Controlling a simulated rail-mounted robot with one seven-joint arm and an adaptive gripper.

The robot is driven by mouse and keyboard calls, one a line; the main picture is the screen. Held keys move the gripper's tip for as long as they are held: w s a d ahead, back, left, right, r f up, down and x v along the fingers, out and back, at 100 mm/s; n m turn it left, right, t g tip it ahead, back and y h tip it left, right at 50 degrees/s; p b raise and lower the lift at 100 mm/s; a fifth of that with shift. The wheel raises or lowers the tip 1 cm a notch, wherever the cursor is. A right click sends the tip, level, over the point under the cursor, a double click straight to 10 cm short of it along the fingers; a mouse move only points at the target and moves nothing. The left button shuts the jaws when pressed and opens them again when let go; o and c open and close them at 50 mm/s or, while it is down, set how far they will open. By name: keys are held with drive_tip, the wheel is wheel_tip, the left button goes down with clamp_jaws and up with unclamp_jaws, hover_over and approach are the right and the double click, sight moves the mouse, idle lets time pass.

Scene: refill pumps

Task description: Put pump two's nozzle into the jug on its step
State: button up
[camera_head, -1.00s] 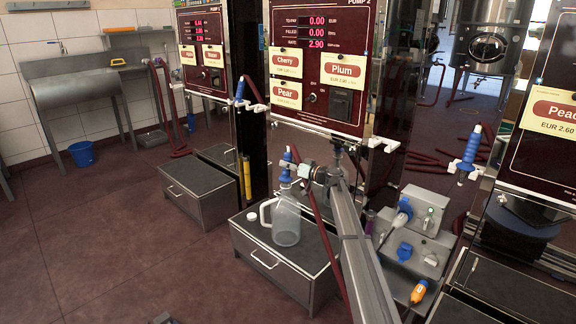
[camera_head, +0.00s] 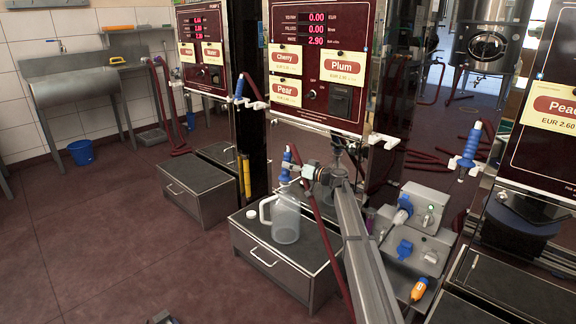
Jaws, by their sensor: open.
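Pump two (camera_head: 316,60) stands at the centre, its display reading 0.00, 0.00 and 2.90. Its step (camera_head: 285,258) is a grey drawer box with a dark top. A translucent jug (camera_head: 284,222) with a handle on its left stands upright on it. A nozzle with a blue grip (camera_head: 287,163) stands upright over the jug's mouth; its lower end seems to be in the neck, but its depth cannot be told. A dark red hose runs down beside it.
A white cap (camera_head: 251,214) lies on the step's left side. A grey box with blue sockets (camera_head: 408,247) and an orange connector (camera_head: 418,290) stand right of my arm. Other nozzles hang at the left (camera_head: 240,88) and right (camera_head: 469,150).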

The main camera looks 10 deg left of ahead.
drive_tip(key=v, duration=1)
drive_tip(key=s+f+m+g+h, duration=0.2)
drive_tip(key=s+f+g+h, duration=0.25)
drive_tip(key=s+f, duration=0.7)
drive_tip(key=s+d+f+m+g+h, duration=0.25)
drive_tip(key=s+d+f, duration=0.35)
drive_tip(key=s, duration=0.3)
drive_tip(key=s+d+f+m+g+h, duration=0.1)
drive_tip(key=s+d+f+g+h, duration=0.15)
drive_tip(key=s+d+f, duration=0.5)
drive_tip(key=s+d+m+g+h, duration=0.2)
drive_tip(key=s+d+h, duration=0.2)
drive_tip(key=s+d, duration=0.65)
drive_tip(key=s+d+r+m+g+h, duration=0.1)
drive_tip(key=s+d+m+g+h, duration=0.25)
drive_tip(key=s, duration=1.15)
drive_tip(key=s+d+m+h, duration=0.1)
drive_tip(key=s+d+h, duration=0.3)
drive_tip(key=s+d, duration=0.7)
drive_tip(key=s+a+r+n+y+p, duration=0.1)
drive_tip(key=s+a+n+y+p, duration=0.2)
drive_tip(key=s+a+p, duration=1.4)
drive_tip(key=s+y+p, duration=0.1)
drive_tip(key=y+p, duration=0.1)
drive_tip(key=p, duration=1.1)
drive_tip(key=shift+s+a+n, duration=0.2)
drive_tip(key=shift+n, duration=0.1)
